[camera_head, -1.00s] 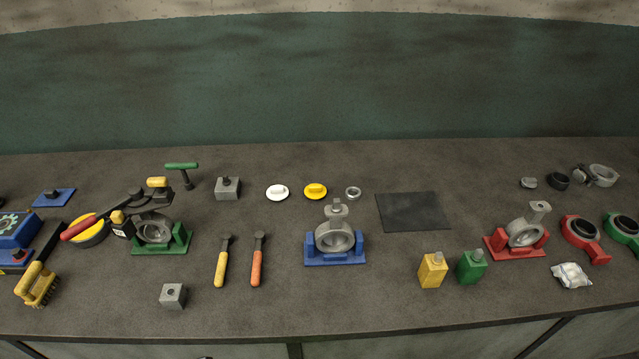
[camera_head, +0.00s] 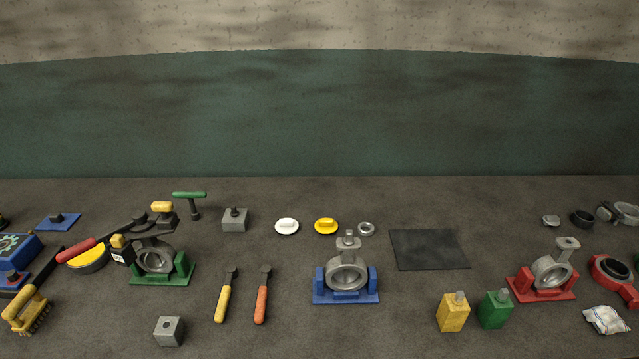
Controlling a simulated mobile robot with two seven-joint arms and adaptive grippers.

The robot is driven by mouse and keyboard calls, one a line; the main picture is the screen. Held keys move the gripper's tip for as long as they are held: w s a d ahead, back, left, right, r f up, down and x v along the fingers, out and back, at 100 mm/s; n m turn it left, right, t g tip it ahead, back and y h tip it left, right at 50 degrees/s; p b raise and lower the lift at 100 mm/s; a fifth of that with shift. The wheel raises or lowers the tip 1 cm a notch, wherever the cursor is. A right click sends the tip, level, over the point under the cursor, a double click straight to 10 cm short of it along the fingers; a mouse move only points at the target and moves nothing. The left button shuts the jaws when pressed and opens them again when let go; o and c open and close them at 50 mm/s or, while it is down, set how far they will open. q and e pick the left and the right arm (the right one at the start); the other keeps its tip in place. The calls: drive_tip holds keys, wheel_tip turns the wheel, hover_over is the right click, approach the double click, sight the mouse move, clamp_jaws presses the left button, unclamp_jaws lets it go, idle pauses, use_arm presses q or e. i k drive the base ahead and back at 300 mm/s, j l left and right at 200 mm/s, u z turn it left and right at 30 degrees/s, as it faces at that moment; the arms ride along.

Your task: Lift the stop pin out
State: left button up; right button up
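No thing in view is plainly marked as the stop pin. A grey block (camera_head: 235,224) at the back left has a short dark pin-like knob (camera_head: 234,211) standing up in its top; this may be the stop pin, but I cannot be sure. Another grey block (camera_head: 169,331) at the front left has a round hole in its top and no pin in it. Three grey valve castings sit in a green cradle (camera_head: 182,272), a blue cradle (camera_head: 325,296) and a red cradle (camera_head: 524,290). Neither of my grippers is in view.
A green T-handle tool (camera_head: 190,197) stands behind the green cradle. A red-handled dark lever (camera_head: 76,251) lies to its left. Yellow (camera_head: 223,304) and orange (camera_head: 262,304) handled tools lie before the middle. A dark mat (camera_head: 429,250) is bare. Yellow (camera_head: 453,313) and green (camera_head: 494,309) bottles stand front right.

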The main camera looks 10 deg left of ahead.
sight(118, 241)
drive_tip(key=u, duration=1.35)
